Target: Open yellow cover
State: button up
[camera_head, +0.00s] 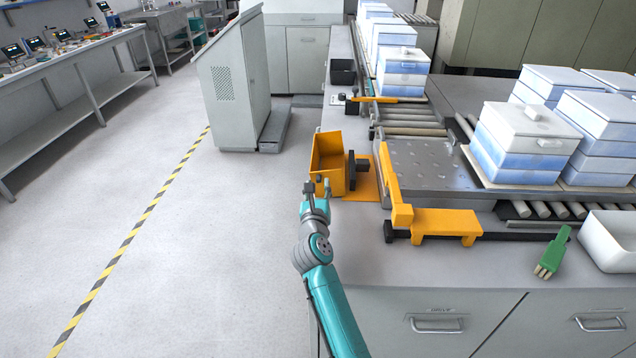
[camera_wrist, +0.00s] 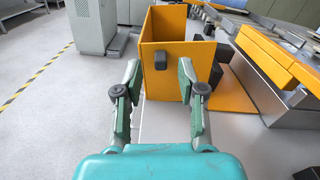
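The yellow cover (camera_head: 331,163) is a box-like orange-yellow housing at the left edge of the grey counter. Its hollow inside shows from above. In the wrist view the cover (camera_wrist: 170,86) stands straight ahead, with a small black knob (camera_wrist: 160,58) on its near face. My gripper (camera_head: 320,188) is just in front of the cover in the head view. In the wrist view my gripper (camera_wrist: 160,78) has its two fingers spread wide, with nothing held between them. The knob lies beyond the fingertips, roughly midway between them. I see no clear contact.
A dark block (camera_head: 357,171) stands beside the cover on an orange plate (camera_head: 367,187). An orange bracket (camera_head: 446,224) lies along the counter front, with a green brush (camera_head: 553,251) to its right. White-blue boxes (camera_head: 522,143) stand by the rollers. The floor at left is clear.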

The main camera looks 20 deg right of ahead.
jog(key=shift+x, duration=1.2)
grip_shut()
jog(key=shift+d, duration=0.15)
